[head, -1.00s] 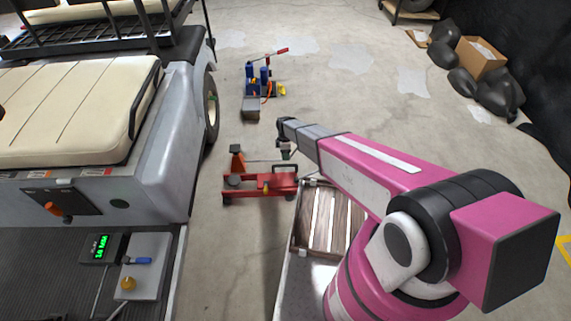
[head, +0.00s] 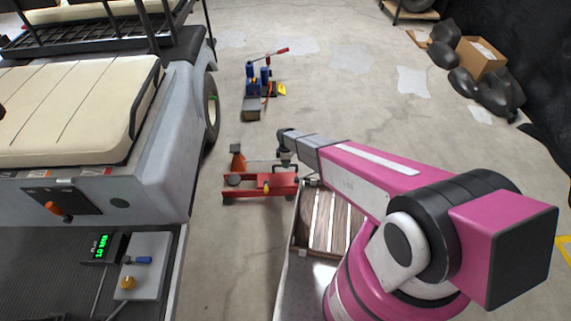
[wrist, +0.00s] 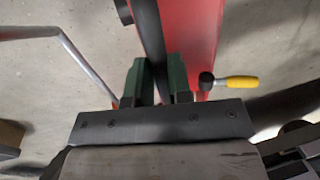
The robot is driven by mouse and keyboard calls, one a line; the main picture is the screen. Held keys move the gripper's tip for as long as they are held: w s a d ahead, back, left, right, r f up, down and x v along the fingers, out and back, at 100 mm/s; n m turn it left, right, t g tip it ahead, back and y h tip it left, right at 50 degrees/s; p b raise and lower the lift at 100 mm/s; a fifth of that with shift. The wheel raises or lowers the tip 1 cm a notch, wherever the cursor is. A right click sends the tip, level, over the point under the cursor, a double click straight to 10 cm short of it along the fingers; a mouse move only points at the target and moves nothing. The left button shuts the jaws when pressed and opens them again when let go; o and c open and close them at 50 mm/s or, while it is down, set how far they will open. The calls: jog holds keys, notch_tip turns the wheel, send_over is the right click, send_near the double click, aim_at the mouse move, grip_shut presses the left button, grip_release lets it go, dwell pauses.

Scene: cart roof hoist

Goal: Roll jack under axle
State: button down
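The red floor jack (head: 255,191) stands on the concrete to the right of the cart (head: 158,165), clear of its side. An orange post with a dark pad (head: 238,158) rises from the jack's left end. My gripper (head: 286,158) is low over the jack's right end. In the wrist view its green fingers (wrist: 159,82) sit close on both sides of a dark bar (wrist: 149,35) beside the jack's red body (wrist: 190,35), and look shut on it. The fingertips are partly hidden. The axle is not visible under the cart body.
A blue device with a red handle (head: 262,80) stands farther back by the wheel (head: 212,107). A control box (head: 145,266) sits at lower left. Floor between jack and cart is clear.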

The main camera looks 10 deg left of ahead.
jog(key=s+a, duration=0.4)
jog(key=a, duration=1.2)
jog(key=s+a, duration=0.4)
jog(key=a, duration=1.2)
jog(key=shift+a, duration=0.3)
jog(key=c, duration=1.1)
grip_release()
jog(key=shift+a, duration=0.1)
jog(key=shift+o, duration=0.2)
jog(key=shift+r, duration=0.1)
notch_tip(320, 180, up, 10)
jog(key=w, duration=0.2)
jog(key=shift+a+r, duration=0.2)
jog(key=shift+r, duration=0.05)
jog(key=shift+w, duration=0.1)
